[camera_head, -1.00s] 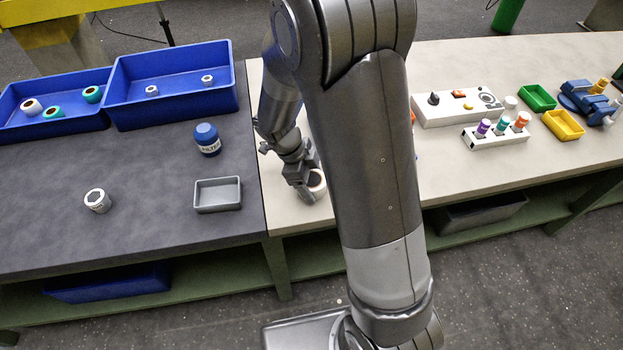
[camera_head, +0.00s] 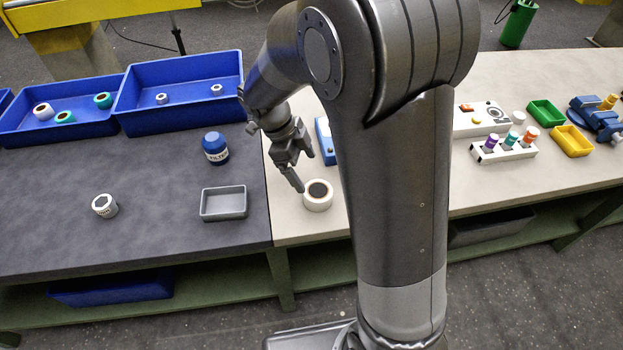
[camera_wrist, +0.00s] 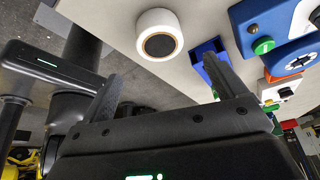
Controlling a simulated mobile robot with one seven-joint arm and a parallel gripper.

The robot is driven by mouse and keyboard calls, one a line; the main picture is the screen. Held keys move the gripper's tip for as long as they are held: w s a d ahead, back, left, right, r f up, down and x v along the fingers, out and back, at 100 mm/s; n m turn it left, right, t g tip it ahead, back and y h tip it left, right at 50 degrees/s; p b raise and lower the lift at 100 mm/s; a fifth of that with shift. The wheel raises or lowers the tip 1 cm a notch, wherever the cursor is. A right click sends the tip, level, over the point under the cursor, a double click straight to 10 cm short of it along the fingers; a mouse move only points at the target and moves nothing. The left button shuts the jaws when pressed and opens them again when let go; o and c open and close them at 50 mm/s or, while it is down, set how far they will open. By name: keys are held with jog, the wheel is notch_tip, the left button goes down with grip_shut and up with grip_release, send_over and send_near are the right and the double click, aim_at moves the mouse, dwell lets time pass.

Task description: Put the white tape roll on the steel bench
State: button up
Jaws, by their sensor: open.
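The white tape roll (camera_head: 318,204) lies flat on the pale bench top, near the seam with the dark grey bench (camera_head: 150,235), which I take for the steel bench. It is a thick white ring with a brown core and dark centre. In the wrist view the roll (camera_wrist: 150,20) stands clear beyond the fingers, wholly visible. My gripper (camera_head: 297,177) is open and empty, above and just left of the roll, apart from it. Its two spread fingers (camera_wrist: 162,75) also show in the wrist view.
On the dark bench are a blue filter jar (camera_head: 215,150), a grey tray (camera_head: 224,216), a white hollow fitting (camera_head: 104,207) and blue bins (camera_head: 178,118) at the back. Its front middle is clear. A blue device (camera_head: 325,142) stands behind the roll. My arm hides part of the pale bench.

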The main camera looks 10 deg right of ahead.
jog(key=s+d+r+n+t+y, duration=0.2)
jog(key=s+d+r+n+t, duration=0.1)
jog(key=s+r+n, duration=0.5)
jog(key=s+d+r+n+t+y, duration=0.2)
jog(key=s+d+r+n+t, duration=0.2)
jog(key=s+r+n, duration=0.4)
jog(key=s+n, duration=0.1)
jog(key=n, duration=0.5)
jog(key=shift+d+r, duration=0.2)
jog(key=shift+r, duration=0.2)
